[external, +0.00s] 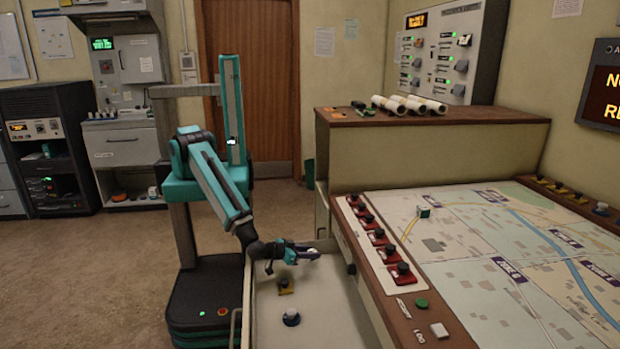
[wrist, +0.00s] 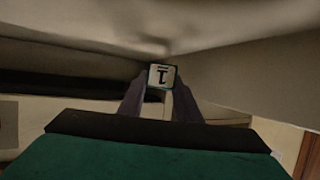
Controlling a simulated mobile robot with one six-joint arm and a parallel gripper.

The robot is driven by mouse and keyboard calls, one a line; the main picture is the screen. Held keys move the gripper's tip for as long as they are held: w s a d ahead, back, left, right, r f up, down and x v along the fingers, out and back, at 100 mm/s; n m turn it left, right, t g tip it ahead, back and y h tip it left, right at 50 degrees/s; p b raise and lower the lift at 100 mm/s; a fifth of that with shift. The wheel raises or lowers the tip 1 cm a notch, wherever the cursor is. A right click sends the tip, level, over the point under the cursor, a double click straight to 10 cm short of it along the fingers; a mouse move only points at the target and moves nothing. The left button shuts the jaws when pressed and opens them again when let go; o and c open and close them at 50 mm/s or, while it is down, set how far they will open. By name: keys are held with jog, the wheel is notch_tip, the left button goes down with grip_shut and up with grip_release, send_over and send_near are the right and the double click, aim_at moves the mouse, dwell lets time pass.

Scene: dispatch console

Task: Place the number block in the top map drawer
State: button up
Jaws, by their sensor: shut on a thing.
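The number block (wrist: 161,77), a small pale cube with dark edges and a dark numeral, is between my gripper's fingertips (wrist: 160,88) in the wrist view. My gripper (external: 304,254) is shut on it. In the external view the gripper is at the far end of the pulled-out map drawer (external: 330,309), close to its wall. Only a small white bit of the block (external: 313,251) seems to show there. I cannot tell whether the block touches the drawer floor.
The drawer's front right floor is clear.

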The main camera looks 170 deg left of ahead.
jog(key=shift+f+b, duration=0.55)
jog(key=shift+f, duration=0.05)
jog(key=o, duration=1)
jog(key=shift+r, duration=0.2)
jog(key=shift+r+p, duration=0.65)
jog(key=shift+p, duration=0.2)
jog(key=p+v, duration=0.1)
jog(key=v, duration=0.2)
jog(key=shift+p, duration=0.4)
jog(key=shift+r+p, duration=3.3)
jog(key=shift+p, duration=0.05)
